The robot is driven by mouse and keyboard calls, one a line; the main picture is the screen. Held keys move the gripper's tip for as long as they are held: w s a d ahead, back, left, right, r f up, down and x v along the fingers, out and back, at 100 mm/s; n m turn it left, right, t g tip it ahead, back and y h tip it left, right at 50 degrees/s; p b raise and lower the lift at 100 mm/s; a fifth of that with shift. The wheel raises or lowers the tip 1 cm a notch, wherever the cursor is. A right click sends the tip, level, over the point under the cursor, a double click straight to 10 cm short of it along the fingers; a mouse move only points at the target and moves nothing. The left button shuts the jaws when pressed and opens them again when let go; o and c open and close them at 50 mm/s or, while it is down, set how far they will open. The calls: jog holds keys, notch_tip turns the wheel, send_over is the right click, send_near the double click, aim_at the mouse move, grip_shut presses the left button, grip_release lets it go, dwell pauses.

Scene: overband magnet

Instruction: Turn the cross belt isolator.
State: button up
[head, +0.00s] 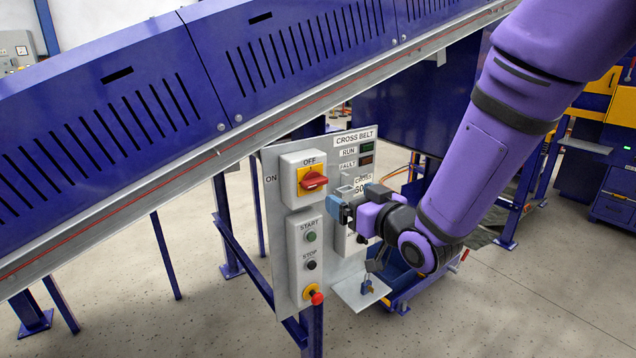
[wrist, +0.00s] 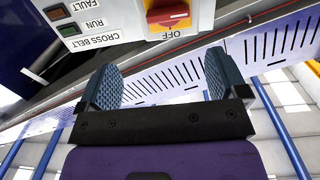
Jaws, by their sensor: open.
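The cross belt isolator is a red handle (head: 313,181) on a yellow plate in a grey box, on a panel labelled CROSS BELT. The handle lies sideways, in line with the ON mark at its left; OFF is printed above it. In the wrist view the panel is upside down, and the red handle (wrist: 167,15) shows at the top edge, partly cut off. My gripper (head: 337,209) is open and empty, below and to the right of the handle, apart from it. Its two blue fingers (wrist: 162,82) are spread wide in the wrist view, with nothing between them.
Below the isolator is a box with START (head: 311,237) and STOP (head: 311,265) buttons and a red knob (head: 317,298). RUN and FAULT lamps (head: 366,147) sit at the upper right. A blue conveyor (head: 300,50) slopes above the panel. Open floor lies in front.

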aim_at(318, 182)
jog(key=x, duration=0.7)
jog(key=a+x, duration=0.1)
jog(key=x, duration=0.3)
jog(key=shift+s, duration=0.25)
jog(key=c, duration=0.9)
jog(key=shift+c, duration=0.2)
